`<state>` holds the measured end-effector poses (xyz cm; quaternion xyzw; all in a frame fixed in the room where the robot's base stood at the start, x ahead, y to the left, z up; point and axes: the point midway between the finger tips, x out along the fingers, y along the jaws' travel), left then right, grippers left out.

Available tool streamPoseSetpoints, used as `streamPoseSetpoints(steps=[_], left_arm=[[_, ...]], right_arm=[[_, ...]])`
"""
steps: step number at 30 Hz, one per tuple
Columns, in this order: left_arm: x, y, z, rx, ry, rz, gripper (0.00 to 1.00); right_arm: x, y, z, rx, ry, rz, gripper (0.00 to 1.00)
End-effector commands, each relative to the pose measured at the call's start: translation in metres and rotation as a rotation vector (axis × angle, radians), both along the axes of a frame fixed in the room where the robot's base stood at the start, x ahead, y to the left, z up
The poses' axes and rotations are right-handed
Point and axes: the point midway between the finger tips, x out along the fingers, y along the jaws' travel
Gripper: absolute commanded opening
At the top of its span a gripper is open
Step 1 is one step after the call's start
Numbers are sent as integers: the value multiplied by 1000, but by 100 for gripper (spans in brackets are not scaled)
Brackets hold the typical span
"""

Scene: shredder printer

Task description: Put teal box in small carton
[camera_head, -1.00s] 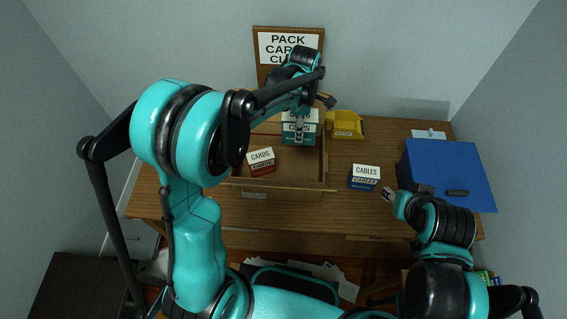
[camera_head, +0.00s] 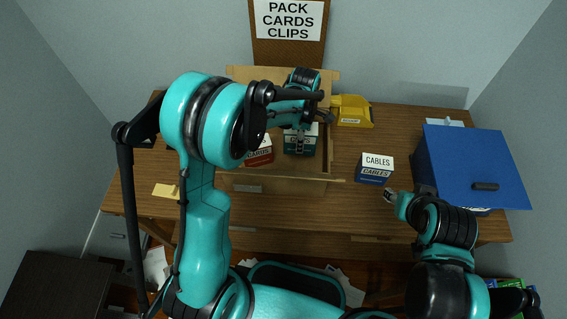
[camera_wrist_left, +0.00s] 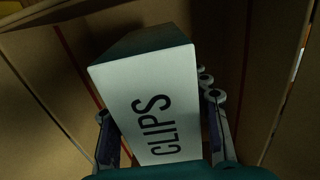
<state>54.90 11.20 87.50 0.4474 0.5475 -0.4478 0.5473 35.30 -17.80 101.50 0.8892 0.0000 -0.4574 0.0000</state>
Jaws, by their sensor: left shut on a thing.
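The teal box (camera_head: 301,146), with a white top marked CLIPS, is inside the open cardboard carton (camera_head: 281,186), toward its right side. It fills the middle of the left wrist view (camera_wrist_left: 150,105), tilted in that picture, with brown carton walls around it. My left gripper (camera_head: 300,141) reaches down into the carton and is shut on the box, one finger on each side. Whether the box touches the carton floor is hidden. My right gripper (camera_head: 389,196) hangs at the desk's front right, away from the carton; its fingers are too small to read.
A red CARDS box (camera_head: 259,152) is in the carton, left of the teal box and partly behind my arm. A blue CABLES box (camera_head: 375,169) stands right of the carton.

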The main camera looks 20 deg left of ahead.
Motion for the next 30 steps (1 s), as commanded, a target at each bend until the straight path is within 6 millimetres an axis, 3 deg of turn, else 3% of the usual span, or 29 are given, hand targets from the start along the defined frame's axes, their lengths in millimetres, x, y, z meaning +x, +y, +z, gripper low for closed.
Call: streamPoseSetpoints(steps=[6,13,18,30], left_arm=[[0,0,-45,0,0,0,13],[0,0,-64,0,0,0,13],[0,0,-90,0,0,0,13],[0,0,-96,0,0,0,13]], right_arm=[[0,0,-19,0,0,0,40],[0,0,-25,0,0,0,40],[0,0,-36,0,0,0,40],[0,0,-40,0,0,0,40]])
